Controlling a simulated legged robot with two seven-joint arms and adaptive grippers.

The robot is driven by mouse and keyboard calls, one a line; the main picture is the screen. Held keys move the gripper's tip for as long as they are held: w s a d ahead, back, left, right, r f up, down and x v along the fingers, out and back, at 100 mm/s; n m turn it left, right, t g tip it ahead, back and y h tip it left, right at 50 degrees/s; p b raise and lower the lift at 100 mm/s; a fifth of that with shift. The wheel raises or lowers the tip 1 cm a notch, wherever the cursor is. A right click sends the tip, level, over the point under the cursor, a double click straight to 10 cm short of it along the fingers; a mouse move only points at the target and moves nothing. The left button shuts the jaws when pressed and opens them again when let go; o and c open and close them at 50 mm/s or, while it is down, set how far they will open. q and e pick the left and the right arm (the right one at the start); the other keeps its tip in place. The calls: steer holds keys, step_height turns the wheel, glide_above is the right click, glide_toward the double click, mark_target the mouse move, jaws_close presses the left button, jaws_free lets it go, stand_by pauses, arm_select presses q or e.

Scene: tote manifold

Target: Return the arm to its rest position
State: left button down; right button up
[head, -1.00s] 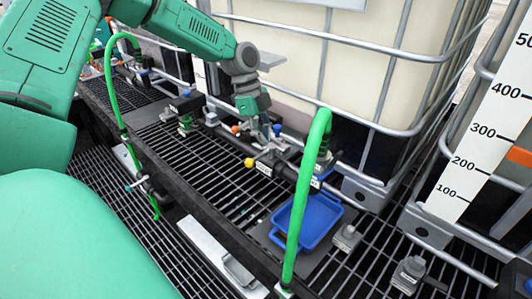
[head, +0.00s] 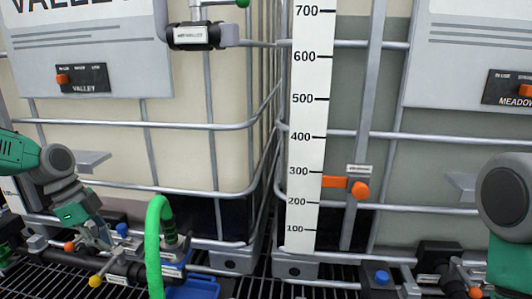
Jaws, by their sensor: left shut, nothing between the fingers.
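My left arm comes in from the left edge, with its grey wrist joint and green gripper body at the lower left. My left gripper (head: 104,241) points down, shut and empty, just above or beside the dark manifold pipe (head: 125,270); I cannot tell whether it touches. Its fingertips are small and partly lost against the fittings. Part of my right arm shows at the right edge as a dark grey joint and a green link. My right gripper is out of the frame.
A green hose (head: 154,245) arches up beside the pipe, with a blue tray (head: 193,289) below. Yellow (head: 95,281) and blue (head: 122,229) knobs sit near the gripper. Caged totes fill the back, with a white level scale (head: 307,130) and an orange marker (head: 358,189).

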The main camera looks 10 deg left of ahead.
arm_select(q)
steer(key=s+d+f+n+b, duration=0.2)
steer(key=d+f, duration=0.3)
steer(key=f, duration=0.3)
steer(key=s+d+f+n+b, duration=0.2)
steer(key=s+d+f, duration=0.3)
steer(key=f, duration=0.3)
steer(key=s+d+f+n+y+b, duration=0.1)
steer(key=s+d+f+n, duration=0.3)
steer(key=f, duration=0.4)
steer(key=shift+s+d+f+b, duration=0.15)
steer(key=shift+d+f+b, duration=0.1)
steer(key=shift+d+b, duration=0.4)
steer(key=s+f+n+y+b, duration=0.1)
steer(key=s+f+n, duration=0.3)
steer(key=s, duration=0.5)
steer(key=s+f+n+y+b, duration=0.2)
steer(key=s+f, duration=0.4)
steer(key=s, duration=0.3)
steer(key=shift+d+f+n+b, duration=0.25)
steer(key=shift+f+n+b, duration=0.05)
steer(key=shift+n+b, duration=0.65)
